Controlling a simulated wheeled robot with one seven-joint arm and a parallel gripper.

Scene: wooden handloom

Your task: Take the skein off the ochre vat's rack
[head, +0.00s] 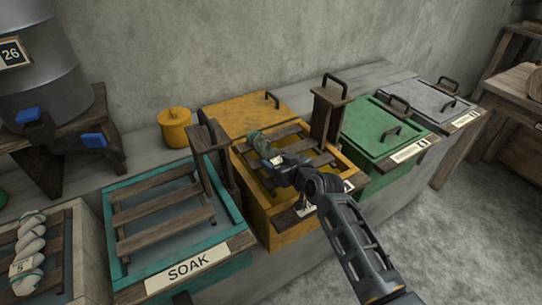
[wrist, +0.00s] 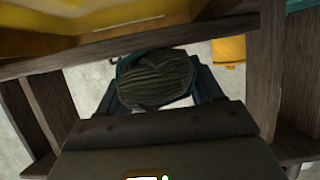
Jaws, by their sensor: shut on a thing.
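The ochre vat (head: 262,208) stands in the middle of the bench, its ochre lid (head: 245,107) tipped back behind it. A dark wooden slatted rack (head: 318,160) lies across its top. The grey-green skein (head: 258,141) is at the rack's left part, partly hidden by my gripper (head: 272,158). The wrist view shows the rounded, ribbed end of the skein (wrist: 155,80) between the two fingers of my gripper (wrist: 157,92), which is shut on it. I cannot tell whether the skein still touches the slats.
Wooden posts with handles (head: 327,115) rise at the rack's sides. The teal SOAK vat (head: 175,270) is to the left, a green vat (head: 385,130) to the right. A small ochre pot (head: 175,128) sits behind. A pale skein (head: 29,250) lies on the far-left rack.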

